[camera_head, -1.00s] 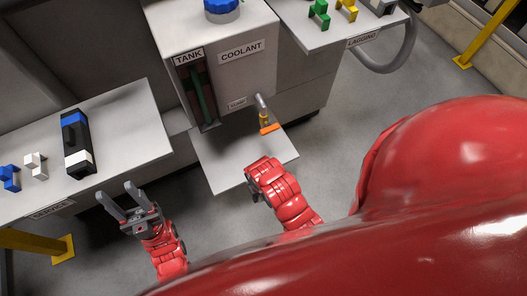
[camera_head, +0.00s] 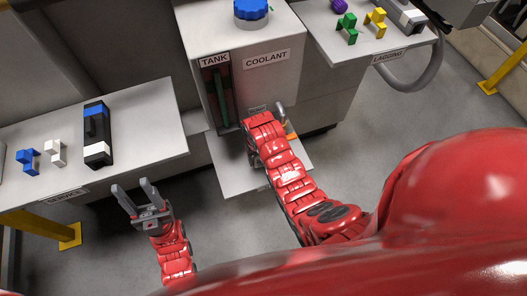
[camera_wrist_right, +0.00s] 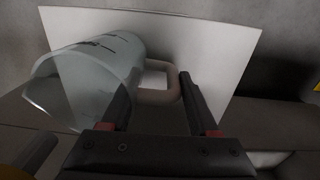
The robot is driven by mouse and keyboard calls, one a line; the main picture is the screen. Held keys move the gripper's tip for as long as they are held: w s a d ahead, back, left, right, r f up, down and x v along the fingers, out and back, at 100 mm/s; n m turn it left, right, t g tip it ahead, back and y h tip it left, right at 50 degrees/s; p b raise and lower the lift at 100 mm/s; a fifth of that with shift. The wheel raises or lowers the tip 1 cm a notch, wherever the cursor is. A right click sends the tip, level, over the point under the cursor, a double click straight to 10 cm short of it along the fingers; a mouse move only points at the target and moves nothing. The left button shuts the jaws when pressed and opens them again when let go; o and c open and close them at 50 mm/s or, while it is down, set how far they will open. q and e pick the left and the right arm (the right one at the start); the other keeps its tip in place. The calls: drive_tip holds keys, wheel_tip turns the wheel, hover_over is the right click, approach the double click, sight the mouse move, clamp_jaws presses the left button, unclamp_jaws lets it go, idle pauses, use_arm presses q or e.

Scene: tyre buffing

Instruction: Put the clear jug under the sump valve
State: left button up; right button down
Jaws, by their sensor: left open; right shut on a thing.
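The clear jug (camera_wrist_right: 95,80) shows in the right wrist view, tilted in the picture, with dark marks on its side. My right gripper (camera_wrist_right: 158,90) is shut on the jug's pale handle (camera_wrist_right: 170,92). In the head view my right arm hides the jug and most of that gripper, in front of the coolant tank. The sump valve (camera_head: 281,110) is a grey outlet low on the tank, with an orange part (camera_head: 291,136) partly behind my arm. My left gripper (camera_head: 133,190) is open and empty, in front of the left bench.
A pale low shelf (camera_head: 232,178) juts out below the valve; a pale panel (camera_wrist_right: 200,40) lies behind the jug. The left bench (camera_head: 150,115) holds a black block and small clips. The right bench (camera_head: 325,25) holds green and yellow clips. A grey hose (camera_head: 405,85) hangs at right.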

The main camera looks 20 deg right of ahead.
drive_tip(key=w+d, duration=0.2)
drive_tip(key=d, duration=0.1)
drive_tip(key=shift+w+f, duration=0.3)
drive_tip(key=shift+w, duration=0.1)
drive_tip(key=shift+f, duration=0.35)
drive_tip(key=shift+f, duration=0.1)
drive_tip(key=shift+c, duration=0.7)
unclamp_jaws()
drive_tip(key=shift+a, duration=0.1)
wheel_tip(320, 180, up, 12)
drive_tip(key=p, duration=0.1)
drive_tip(key=shift+a+p, duration=0.15)
drive_tip(key=shift+p, duration=0.2)
